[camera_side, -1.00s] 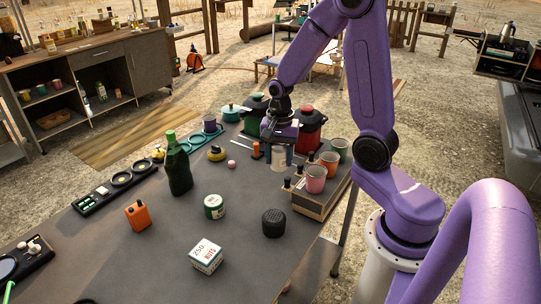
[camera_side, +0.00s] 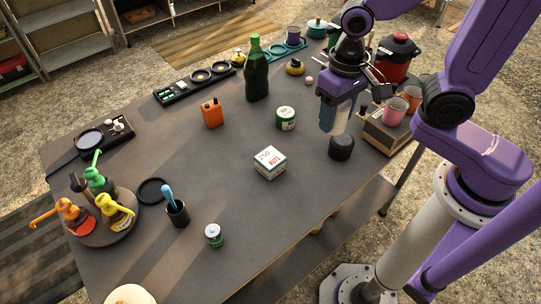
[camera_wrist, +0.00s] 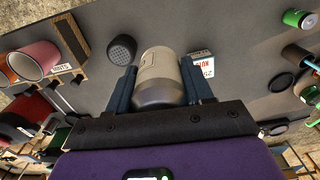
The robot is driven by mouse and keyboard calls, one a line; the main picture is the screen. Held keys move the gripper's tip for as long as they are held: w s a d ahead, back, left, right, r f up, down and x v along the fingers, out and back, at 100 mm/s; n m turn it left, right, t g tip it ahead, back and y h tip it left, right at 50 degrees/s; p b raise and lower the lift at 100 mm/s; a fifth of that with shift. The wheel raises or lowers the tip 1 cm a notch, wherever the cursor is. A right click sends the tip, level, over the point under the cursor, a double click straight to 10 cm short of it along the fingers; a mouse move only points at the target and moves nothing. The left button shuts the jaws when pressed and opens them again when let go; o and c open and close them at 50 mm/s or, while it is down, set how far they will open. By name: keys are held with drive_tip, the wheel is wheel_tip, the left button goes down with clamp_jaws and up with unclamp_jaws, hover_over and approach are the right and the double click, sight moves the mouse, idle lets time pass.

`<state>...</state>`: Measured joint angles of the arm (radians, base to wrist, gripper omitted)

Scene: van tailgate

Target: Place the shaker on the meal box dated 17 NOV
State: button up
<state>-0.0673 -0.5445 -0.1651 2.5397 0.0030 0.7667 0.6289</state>
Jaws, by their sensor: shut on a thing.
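My gripper (camera_side: 340,108) is shut on the shaker (camera_side: 329,121), a pale grey-beige cylinder. In the wrist view the shaker (camera_wrist: 158,76) sits between the two dark fingers. In the side view it is above the table, beside and slightly above a black rounded cylinder (camera_side: 341,148). I can read no 17 NOV date in either view, so I cannot tell which thing is the meal box.
A white box marked 250 NUTS (camera_side: 270,162) stands left of the gripper, a green-and-white tin (camera_side: 286,118) behind it. Cups (camera_side: 395,111) stand on a box at right. A green bottle (camera_side: 256,72) and orange flask (camera_side: 212,112) stand farther left. The middle-front table is fairly clear.

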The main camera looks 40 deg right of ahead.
drive_tip(key=s+a+n, duration=0.2)
hover_over(270, 158)
drive_tip(key=f, duration=0.9)
drive_tip(key=shift+s+d, duration=0.2)
drive_tip(key=shift+w+f, duration=0.15)
drive_tip(key=shift+a+f, duration=0.1)
drive_tip(key=shift+f, duration=1.5)
drive_tip(key=shift+f, duration=0.1)
drive_tip(key=o, duration=1.1)
